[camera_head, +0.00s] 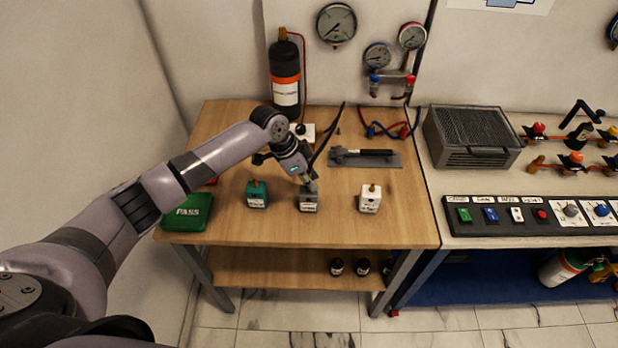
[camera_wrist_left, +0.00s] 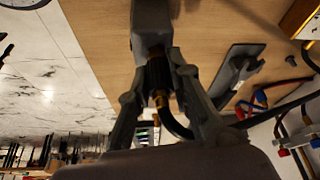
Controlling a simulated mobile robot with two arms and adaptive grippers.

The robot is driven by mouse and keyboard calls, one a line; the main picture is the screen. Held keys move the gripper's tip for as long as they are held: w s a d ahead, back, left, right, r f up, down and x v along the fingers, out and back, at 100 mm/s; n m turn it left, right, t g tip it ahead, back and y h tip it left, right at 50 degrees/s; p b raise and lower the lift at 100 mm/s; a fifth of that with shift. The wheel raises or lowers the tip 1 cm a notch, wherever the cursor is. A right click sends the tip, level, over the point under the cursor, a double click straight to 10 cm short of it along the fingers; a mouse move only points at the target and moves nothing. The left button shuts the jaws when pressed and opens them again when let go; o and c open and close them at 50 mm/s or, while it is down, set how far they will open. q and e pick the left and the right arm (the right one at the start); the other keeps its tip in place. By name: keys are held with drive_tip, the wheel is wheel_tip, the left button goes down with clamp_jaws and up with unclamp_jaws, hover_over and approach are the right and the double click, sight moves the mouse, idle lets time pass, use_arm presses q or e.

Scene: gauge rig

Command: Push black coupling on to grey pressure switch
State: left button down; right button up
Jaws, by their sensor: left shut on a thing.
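The grey pressure switch (camera_head: 308,204) is a small labelled block on the wooden table, between a green-teal block and a white block. My left gripper (camera_head: 309,184) reaches down from above, right over the grey switch. In the left wrist view the gripper (camera_wrist_left: 158,88) is shut on the black coupling (camera_wrist_left: 156,72), which has a brass end and a black hose (camera_wrist_left: 177,128). The coupling's end meets the grey switch (camera_wrist_left: 152,22) in that view; how far it sits on the fitting cannot be told. In the head view the fingers hide the coupling. My right gripper is not in view.
The teal block (camera_head: 256,194) and white block (camera_head: 370,198), both with brass fittings, stand either side. A green PASS box (camera_head: 188,213) is at the table's left. A grey plate with a black tool (camera_head: 364,158) lies behind; a black cylinder (camera_head: 285,80) stands at the back.

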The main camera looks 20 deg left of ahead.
use_arm(q)
drive_tip(key=shift+f, duration=0.2)
idle(0.3)
drive_tip(key=c, duration=1.6)
unclamp_jaws()
drive_tip(key=shift+c, duration=0.2)
drive_tip(key=shift+o, duration=0.5)
drive_tip(key=o, duration=0.5)
